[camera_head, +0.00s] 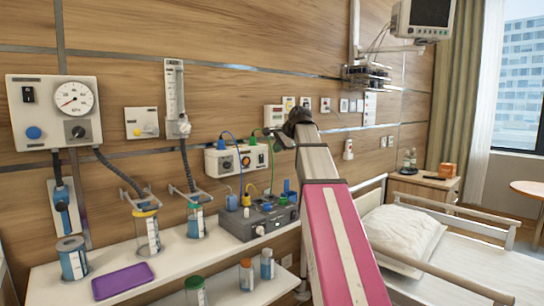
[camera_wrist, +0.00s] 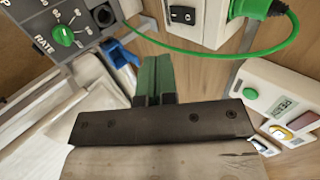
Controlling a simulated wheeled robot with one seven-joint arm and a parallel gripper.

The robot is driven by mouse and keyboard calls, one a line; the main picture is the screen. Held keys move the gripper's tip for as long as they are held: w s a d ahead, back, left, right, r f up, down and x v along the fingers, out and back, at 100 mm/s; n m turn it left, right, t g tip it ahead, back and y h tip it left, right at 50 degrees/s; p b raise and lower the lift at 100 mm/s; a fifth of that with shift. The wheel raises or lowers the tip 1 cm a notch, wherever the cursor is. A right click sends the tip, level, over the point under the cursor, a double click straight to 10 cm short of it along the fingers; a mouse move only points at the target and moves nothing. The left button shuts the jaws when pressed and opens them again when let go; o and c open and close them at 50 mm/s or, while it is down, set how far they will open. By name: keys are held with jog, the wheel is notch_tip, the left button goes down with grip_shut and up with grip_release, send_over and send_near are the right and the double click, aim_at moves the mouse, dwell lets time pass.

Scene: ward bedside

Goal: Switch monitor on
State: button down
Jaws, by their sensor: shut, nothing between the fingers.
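The monitor (camera_head: 428,16) hangs on a wall arm at the upper right of the head view. Its screen is dark. In the wrist view my gripper (camera_wrist: 154,72) is shut and empty, its green fingers together and pointing away from the camera. Beyond the fingers is a white box with a black rocker switch (camera_wrist: 183,14) and a green plug (camera_wrist: 248,8). The fingers look apart from the switch. In the head view my arm hides most of the gripper, which is near the wall, far left of the monitor.
A grey unit with a green RATE knob (camera_wrist: 63,35) is at upper left in the wrist view; a green cable crosses near the fingers. A white box with a green button (camera_wrist: 250,93) is at right. Bottles and a purple tray (camera_head: 122,281) occupy the shelf.

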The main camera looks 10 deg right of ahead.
aim_at(262, 159)
jog(key=shift+v, duration=2)
jog(key=shift+f, duration=0.1)
jog(key=shift+s+d+f, duration=0.15)
jog(key=shift+f, duration=0.5)
jog(key=shift+w+a+r+x, duration=0.2)
jog(key=shift+w+r+x, duration=0.1)
jog(key=shift+x, duration=1.9)
jog(key=shift+w+a+r+x, duration=0.15)
jog(key=shift+w+r+x, duration=0.15)
jog(key=shift+x, duration=1.85)
jog(key=shift+w+a+r+x, duration=0.2)
jog(key=shift+w+r+x, duration=0.1)
jog(key=shift+x, duration=1.9)
jog(key=shift+s, duration=0.1)
